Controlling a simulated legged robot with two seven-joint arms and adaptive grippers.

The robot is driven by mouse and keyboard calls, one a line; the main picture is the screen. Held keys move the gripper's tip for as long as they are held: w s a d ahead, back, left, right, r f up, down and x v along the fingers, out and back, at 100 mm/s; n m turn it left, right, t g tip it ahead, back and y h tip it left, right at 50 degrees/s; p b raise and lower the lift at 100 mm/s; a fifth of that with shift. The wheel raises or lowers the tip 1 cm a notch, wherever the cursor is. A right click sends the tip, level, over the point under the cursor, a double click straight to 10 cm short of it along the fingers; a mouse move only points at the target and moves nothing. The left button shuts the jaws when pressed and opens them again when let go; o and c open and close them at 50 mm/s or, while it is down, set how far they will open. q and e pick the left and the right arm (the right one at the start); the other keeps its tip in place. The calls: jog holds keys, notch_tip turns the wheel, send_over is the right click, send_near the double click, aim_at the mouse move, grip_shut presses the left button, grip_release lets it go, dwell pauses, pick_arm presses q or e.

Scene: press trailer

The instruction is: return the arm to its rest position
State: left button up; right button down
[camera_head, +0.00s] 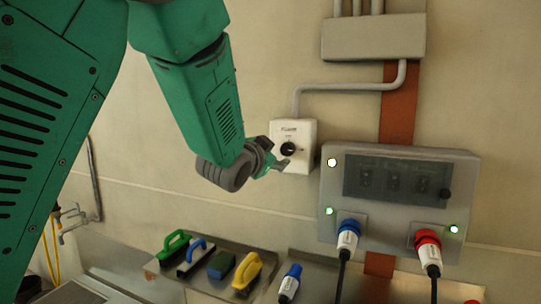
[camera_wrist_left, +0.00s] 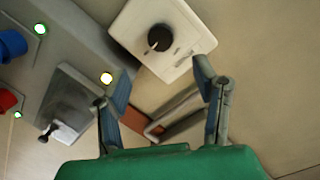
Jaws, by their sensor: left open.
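My left arm comes in from the upper left in the head view, green with a grey wrist. My left gripper (camera_head: 279,164) is in front of the lower left part of a white switch box (camera_head: 305,132) with a black rotary knob (camera_head: 288,149). In the left wrist view the two fingers of the left gripper (camera_wrist_left: 163,85) stand apart with nothing between them. There the white box (camera_wrist_left: 178,67) and its knob (camera_wrist_left: 159,38) lie beyond the fingertips. I cannot tell whether a finger touches the box. My right gripper shows in neither view.
A grey power panel (camera_head: 390,165) with lit lamps, a blue plug (camera_head: 348,236) and a red plug (camera_head: 427,244) is right of the box. A tap (camera_head: 75,222) is at left.

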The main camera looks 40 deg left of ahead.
pick_arm(q)
jog(key=shift+v, duration=0.95)
jog(key=s+d+f+g+h+b, duration=0.1)
jog(key=s+d+f+g+b, duration=0.15)
jog(key=f, duration=1.05)
jog(key=s+d+f+n+g+b, duration=0.1)
jog(key=s+f+g, duration=0.25)
jog(key=f, duration=0.95)
jog(key=s+d+f+g+h+b, duration=0.15)
jog(key=s+f, duration=0.25)
jog(key=f, duration=0.8)
jog(key=s+d+f+n+g+b, duration=0.1)
jog(key=s+d+f+g+b, duration=0.2)
jog(key=s+f, duration=0.9)
jog(key=s+d+f+n+g+h+b, duration=0.1)
jog(key=s+f+g, duration=0.4)
jog(key=s+f, duration=0.7)
jog(key=s+d+b, duration=0.1)
jog(key=s+d, duration=0.1)
jog(key=s, duration=0.1)
jog(key=shift+d+n+b, duration=0.3)
jog(key=shift+d+b, duration=0.1)
jog(key=shift+h, duration=0.25)
